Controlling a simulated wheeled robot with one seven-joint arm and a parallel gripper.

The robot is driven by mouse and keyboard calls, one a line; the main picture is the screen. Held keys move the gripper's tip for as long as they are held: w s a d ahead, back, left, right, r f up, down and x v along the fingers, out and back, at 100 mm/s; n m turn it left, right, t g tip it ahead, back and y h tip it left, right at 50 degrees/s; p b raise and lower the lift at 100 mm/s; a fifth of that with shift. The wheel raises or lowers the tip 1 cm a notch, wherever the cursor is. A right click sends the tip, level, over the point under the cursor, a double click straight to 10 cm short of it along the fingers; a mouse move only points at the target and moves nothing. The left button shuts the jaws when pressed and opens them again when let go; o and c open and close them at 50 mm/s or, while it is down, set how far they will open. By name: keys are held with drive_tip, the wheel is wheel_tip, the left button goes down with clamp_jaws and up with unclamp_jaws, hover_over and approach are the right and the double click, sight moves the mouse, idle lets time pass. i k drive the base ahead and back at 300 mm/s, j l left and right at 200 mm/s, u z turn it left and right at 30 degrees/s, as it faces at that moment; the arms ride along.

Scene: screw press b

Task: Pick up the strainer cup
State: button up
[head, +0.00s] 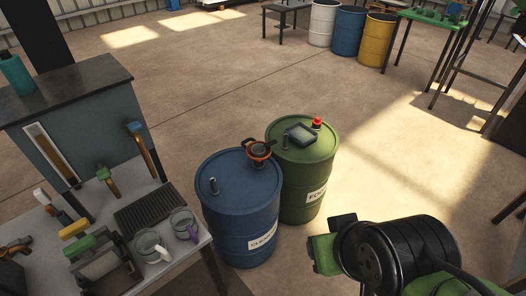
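A dark cup with an orange rim and stubby side handles (259,150) sits on top of the blue drum (236,205), near its back right edge. It looks like the strainer cup, though its inside is too small to make out. My gripper (330,243) is at the lower right, at the end of my black and green arm, in front of the green drum and to the right of and apart from the cup. My wrist hides most of the gripper, so its opening and anything between its fingers cannot be made out.
The green drum (302,190) touches or nearly touches the blue one and bears a grey tray (301,134) and a red-capped item (317,124). A workbench (120,192) with tools, two clear mugs and a dark grate stands left. Floor is open behind the drums.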

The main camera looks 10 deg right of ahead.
sight(259, 150)
drive_tip(key=i+l+u, duration=0.5)
drive_tip(key=l+u, duration=0.25)
drive_tip(key=i+l+u, duration=0.15)
drive_tip(key=l+u, duration=0.2)
drive_tip(key=i+l+u, duration=0.1)
drive_tip(key=l+u, duration=0.65)
drive_tip(key=l, duration=0.15)
drive_tip(key=l+u, duration=0.35)
drive_tip(key=l, duration=0.15)
